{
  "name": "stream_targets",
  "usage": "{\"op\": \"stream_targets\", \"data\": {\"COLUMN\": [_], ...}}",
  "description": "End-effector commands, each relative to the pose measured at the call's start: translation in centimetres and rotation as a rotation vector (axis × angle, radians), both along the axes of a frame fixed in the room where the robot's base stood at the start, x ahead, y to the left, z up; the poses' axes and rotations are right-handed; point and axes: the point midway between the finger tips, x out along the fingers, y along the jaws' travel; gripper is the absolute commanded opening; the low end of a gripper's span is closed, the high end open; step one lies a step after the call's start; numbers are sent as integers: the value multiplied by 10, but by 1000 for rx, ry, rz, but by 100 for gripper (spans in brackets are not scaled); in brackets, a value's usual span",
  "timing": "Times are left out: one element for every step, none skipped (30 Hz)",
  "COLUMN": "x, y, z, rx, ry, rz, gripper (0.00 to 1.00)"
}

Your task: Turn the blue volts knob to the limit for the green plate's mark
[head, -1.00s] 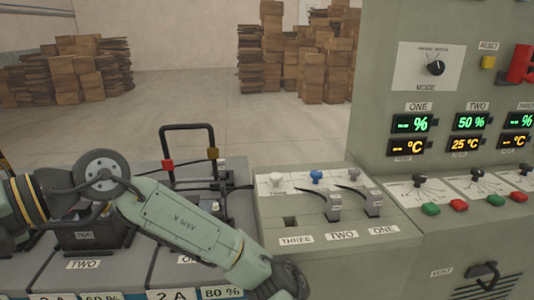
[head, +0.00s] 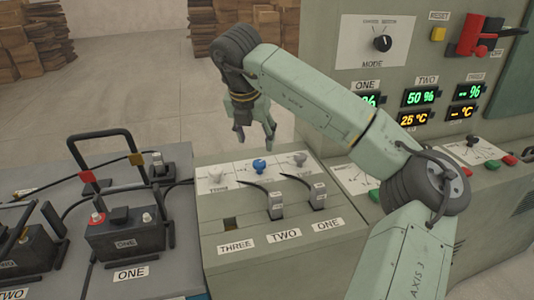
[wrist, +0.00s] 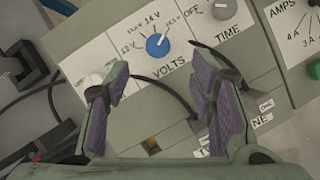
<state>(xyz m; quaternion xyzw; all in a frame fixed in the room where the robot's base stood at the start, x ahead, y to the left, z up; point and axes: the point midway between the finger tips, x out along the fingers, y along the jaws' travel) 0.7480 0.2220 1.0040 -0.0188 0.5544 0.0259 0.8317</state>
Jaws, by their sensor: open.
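The blue volts knob (head: 259,167) stands on a white dial plate, the middle one on the sloping panel. In the wrist view the knob (wrist: 157,46) shows above the word VOLTS, with 12 V, 14 V and a third, unclear mark around it. I cannot tell surely where its pointer is. My gripper (head: 256,134) hangs above and behind the knob, open and empty. In the wrist view its two purple-padded fingers (wrist: 158,75) stand apart to either side below the knob, not touching it. No green plate can be made out now.
A grey time knob (head: 300,159) is right of the blue knob and a white knob (head: 217,176) left. Black cables run to plugs (head: 276,206) in sockets TWO and ONE. Socket THREE (head: 230,223) is empty. A battery (head: 125,236) with a handle stands left.

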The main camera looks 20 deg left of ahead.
Motion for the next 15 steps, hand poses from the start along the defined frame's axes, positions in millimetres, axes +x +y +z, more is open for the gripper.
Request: {"op": "stream_targets", "data": {"x": [2,3,5,7,9,12,14,16,19,22,24,26,28,30,32], "y": [0,0,1,1,2,2,2,2,3,3,3,3,4,4,4], "z": [-5,-9,-15,-20,-24,-32,-37,-43,-50,-55,-60,-66,-71,-75,-79], "rx": [-1,-1,0,0,1,1,1,2,3,2,2,3,3,3,3], "ry": [4,4,6,6,6,7,7,7,7,7,7,6,6,6,5], "rz": [1,1,2,4,4,4,4,4,5,3,3,3,5,5,5], "gripper": [50,50,50,50,50,50,50,50,50,50,50,50,50,50,50]}}
